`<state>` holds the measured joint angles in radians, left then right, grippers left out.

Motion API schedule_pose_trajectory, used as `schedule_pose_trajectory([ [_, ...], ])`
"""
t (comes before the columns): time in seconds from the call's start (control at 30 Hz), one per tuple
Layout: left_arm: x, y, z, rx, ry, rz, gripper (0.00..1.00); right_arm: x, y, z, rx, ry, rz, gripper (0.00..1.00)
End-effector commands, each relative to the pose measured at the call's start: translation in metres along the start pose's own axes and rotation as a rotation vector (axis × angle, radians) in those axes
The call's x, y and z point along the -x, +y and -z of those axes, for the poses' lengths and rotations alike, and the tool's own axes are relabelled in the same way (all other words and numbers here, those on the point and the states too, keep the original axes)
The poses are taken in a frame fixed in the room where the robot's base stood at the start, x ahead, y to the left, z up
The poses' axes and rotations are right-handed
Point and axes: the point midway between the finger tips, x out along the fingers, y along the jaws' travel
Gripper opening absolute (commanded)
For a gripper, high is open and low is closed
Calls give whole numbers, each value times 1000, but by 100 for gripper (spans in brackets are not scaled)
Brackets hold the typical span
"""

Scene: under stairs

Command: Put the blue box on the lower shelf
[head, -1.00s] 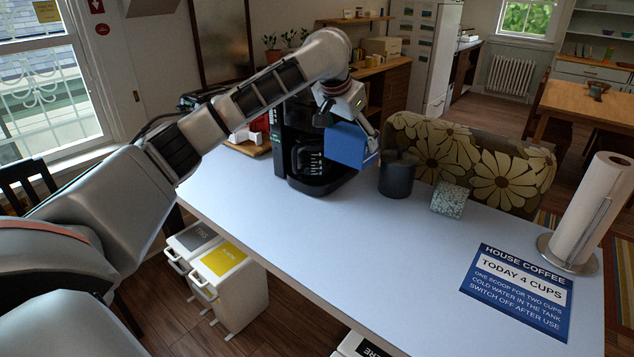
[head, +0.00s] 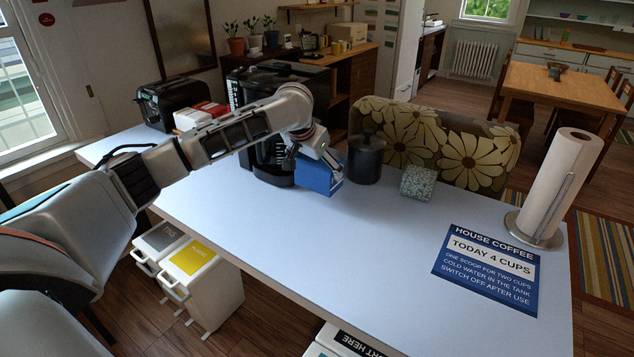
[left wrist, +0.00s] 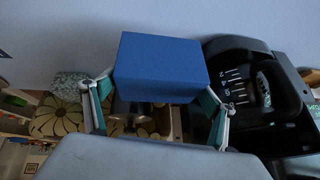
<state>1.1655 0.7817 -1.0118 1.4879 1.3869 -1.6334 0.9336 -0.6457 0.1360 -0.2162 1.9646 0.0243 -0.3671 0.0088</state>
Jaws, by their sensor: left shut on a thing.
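The blue box (head: 319,176) is in my left gripper (head: 324,160), just in front of the black coffee maker (head: 262,140). In the left wrist view the blue box (left wrist: 160,68) sits between the two fingers of the left gripper (left wrist: 158,100), which is shut on it. The box is low over the white counter (head: 290,240); I cannot tell whether it touches the top. A shelf that is clearly the lower shelf cannot be made out; wooden shelving (head: 345,65) stands at the back. My right gripper is not in view.
A dark canister (head: 366,160) and a speckled cube (head: 418,183) stand right of the box. A paper towel roll (head: 560,185) and a blue coffee sign (head: 490,268) are on the right. Bins (head: 195,270) stand below the counter's left edge. The counter's middle is clear.

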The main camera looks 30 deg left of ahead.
Motion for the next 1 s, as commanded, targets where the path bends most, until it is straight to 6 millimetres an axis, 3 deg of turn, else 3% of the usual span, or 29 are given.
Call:
schedule_pose_trajectory([
  [0.5,-42,7,-25,1,2,-1,46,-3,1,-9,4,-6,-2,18],
  [0.87,-42,7,-25,1,2,-1,46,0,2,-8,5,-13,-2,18],
  [0.9,-43,7,-26,0,0,0,87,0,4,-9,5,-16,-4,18],
  [0.97,-44,7,-26,0,1,0,100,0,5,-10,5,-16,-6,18],
  [1.0,-44,7,-26,0,1,0,100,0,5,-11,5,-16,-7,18],
])
